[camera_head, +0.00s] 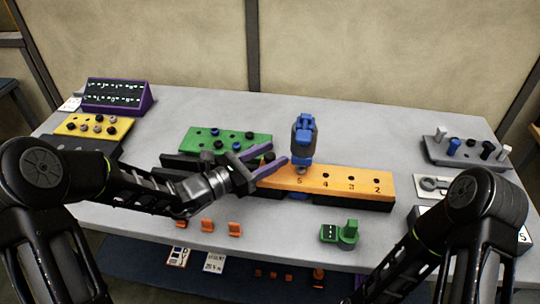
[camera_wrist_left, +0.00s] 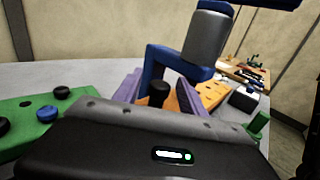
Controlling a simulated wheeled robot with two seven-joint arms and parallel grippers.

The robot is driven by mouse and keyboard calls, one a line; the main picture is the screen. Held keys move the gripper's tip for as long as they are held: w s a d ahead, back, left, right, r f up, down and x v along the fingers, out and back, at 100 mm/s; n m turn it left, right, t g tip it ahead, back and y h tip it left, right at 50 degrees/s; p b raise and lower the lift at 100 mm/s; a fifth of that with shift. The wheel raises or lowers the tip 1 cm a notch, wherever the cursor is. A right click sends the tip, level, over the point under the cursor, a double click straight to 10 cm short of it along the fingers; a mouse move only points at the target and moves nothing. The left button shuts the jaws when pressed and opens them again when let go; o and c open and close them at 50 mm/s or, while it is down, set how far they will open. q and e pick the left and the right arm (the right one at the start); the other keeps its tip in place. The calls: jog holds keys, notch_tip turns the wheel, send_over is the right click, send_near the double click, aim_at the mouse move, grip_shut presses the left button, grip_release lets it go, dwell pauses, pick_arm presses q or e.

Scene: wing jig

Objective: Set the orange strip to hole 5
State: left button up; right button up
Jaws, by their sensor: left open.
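The orange strip (camera_head: 338,183) lies on a dark base near the table's middle. Its printed numbers 5, 4, 3 and 2 read from left to right. A blue and grey upright tool (camera_head: 303,140) stands with its silver lower end over the strip by number 5, hiding that hole. It also shows large in the left wrist view (camera_wrist_left: 207,40). My left gripper (camera_head: 274,163) is open at the strip's left end, just left of the tool. Its purple fingers stand either side of a black knob (camera_wrist_left: 158,93); contact cannot be told. My right gripper is out of view.
A green plate (camera_head: 232,139) with knobs lies behind my left gripper. A yellow plate (camera_head: 92,126) and a purple-framed display (camera_head: 117,96) are at left. A grey pin rack (camera_head: 468,151) is at right. A green block (camera_head: 346,233) and small orange clips (camera_head: 235,229) are in front.

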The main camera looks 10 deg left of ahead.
pick_arm(q)
jog(key=b+v, duration=0.1)
jog(key=v, duration=0.7)
jog(key=shift+d+f, duration=0.1)
dwell(0.5)
